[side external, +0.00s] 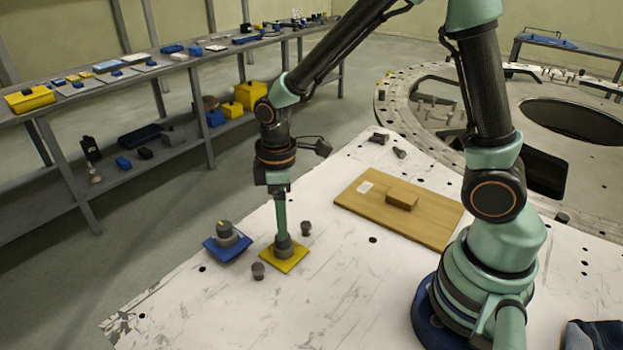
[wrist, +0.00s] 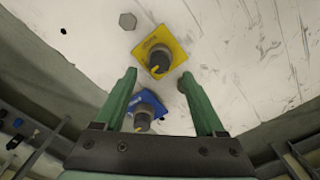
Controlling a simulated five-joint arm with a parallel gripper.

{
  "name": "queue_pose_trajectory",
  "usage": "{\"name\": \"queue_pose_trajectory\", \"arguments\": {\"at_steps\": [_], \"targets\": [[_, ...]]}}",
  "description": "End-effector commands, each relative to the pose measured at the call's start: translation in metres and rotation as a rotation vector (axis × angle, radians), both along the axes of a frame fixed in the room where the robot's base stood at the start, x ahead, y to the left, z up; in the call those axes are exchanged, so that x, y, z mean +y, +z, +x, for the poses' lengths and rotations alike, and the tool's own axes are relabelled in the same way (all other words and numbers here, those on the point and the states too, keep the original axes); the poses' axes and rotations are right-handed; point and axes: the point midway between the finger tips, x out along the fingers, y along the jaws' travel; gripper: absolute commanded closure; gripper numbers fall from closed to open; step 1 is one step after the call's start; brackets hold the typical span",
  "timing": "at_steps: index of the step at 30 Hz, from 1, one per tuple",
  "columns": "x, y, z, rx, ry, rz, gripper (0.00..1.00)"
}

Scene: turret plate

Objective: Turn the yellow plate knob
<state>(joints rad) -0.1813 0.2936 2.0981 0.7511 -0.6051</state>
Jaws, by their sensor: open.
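The yellow plate (side external: 292,261) lies on the white table with a dark grey knob (side external: 283,246) standing on it. My gripper (side external: 281,233) points down right over this knob, its fingertips at or just above the knob's top. In the wrist view my gripper (wrist: 158,74) is open, with its two green fingers apart. The yellow plate (wrist: 175,45) and its knob (wrist: 158,65), which has a yellow mark on top, show just beyond the fingertips, roughly centred between them. Whether the fingers touch the knob cannot be told.
A blue plate (side external: 213,246) with a similar knob (side external: 226,231) is close on the left. A wooden board (side external: 350,200) with a block (side external: 402,201) lies to the right.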

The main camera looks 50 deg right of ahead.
Motion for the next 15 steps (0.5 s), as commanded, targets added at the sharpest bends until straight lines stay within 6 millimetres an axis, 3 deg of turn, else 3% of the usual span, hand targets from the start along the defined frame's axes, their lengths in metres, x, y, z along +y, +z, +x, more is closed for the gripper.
{"name": "queue_pose_trajectory", "arguments": {"at_steps": [6, 15], "targets": [[0.0, -0.034, 0.0, 0.002, -0.001, -0.001, 0.28], [0.0, -0.048, 0.0, -0.001, -0.001, 0.0, 0.28]]}}
